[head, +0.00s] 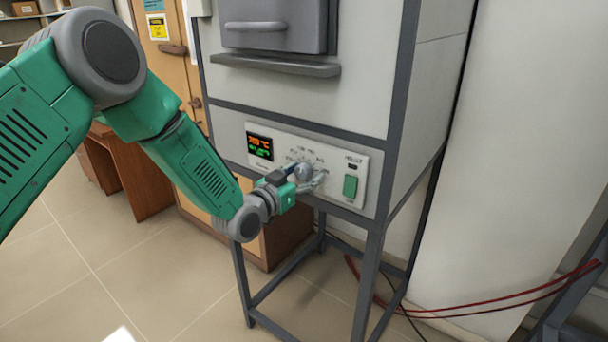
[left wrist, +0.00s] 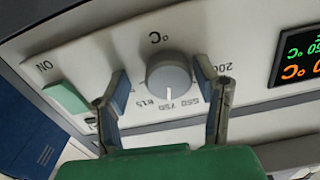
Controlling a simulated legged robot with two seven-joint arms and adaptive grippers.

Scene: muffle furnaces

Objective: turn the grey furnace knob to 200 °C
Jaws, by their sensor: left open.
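The grey furnace knob (left wrist: 169,76) is on the light control panel (left wrist: 110,50) of the furnace. In the left wrist view its white mark points down the picture, near the printed 750. The printed 200 lies to the right, partly behind a finger. My left gripper (left wrist: 163,95) is open, with one finger on each side of the knob and a visible gap to each. In the head view my left gripper (head: 304,181) is at the panel and partly hides the knob (head: 303,171). The display (head: 260,146) shows orange and green digits. My right gripper is not in view.
A green switch (head: 350,186) sits right of the knob on the panel. The furnace door handle (head: 255,27) and a ledge (head: 275,66) are above. Dark frame legs (head: 368,270) stand below. Red cables (head: 480,306) run at the lower right.

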